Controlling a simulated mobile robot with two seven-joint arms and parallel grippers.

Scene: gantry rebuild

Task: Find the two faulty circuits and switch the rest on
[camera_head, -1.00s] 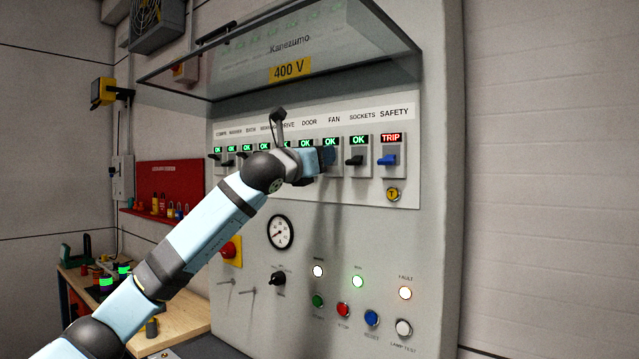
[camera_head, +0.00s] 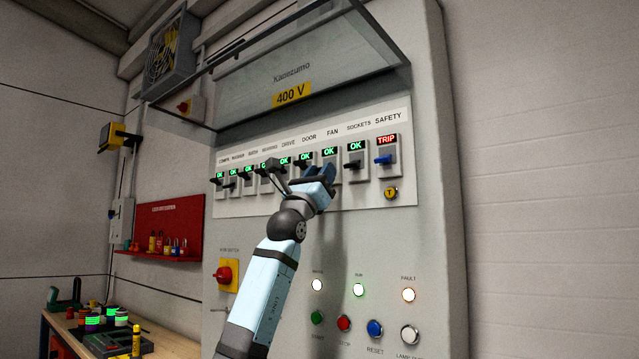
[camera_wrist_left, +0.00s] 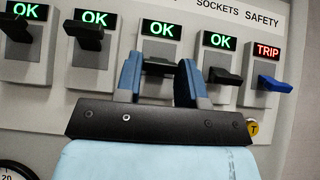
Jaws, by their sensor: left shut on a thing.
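A row of breakers runs across the panel (camera_head: 300,245). The SAFETY breaker shows a red TRIP sign (camera_head: 387,140) above its blue lever (camera_head: 383,160). The SOCKETS breaker beside it shows a green OK sign (camera_head: 355,147), and the FAN breaker also shows an OK sign (camera_head: 329,152). The other signs that I can read to the left are OK; one is partly hidden by my arm. My left gripper (camera_wrist_left: 160,80) is shut on the black FAN lever (camera_wrist_left: 158,67), with one blue finger on each side. My right gripper is out of view.
A raised clear cover (camera_head: 350,65) with a 400 V label hangs above the row. A yellow T button (camera_head: 391,192) sits below SAFETY. Lamps and push buttons, including a red one (camera_head: 344,323), are lower down. A red lock board (camera_head: 175,222) and a workbench are left.

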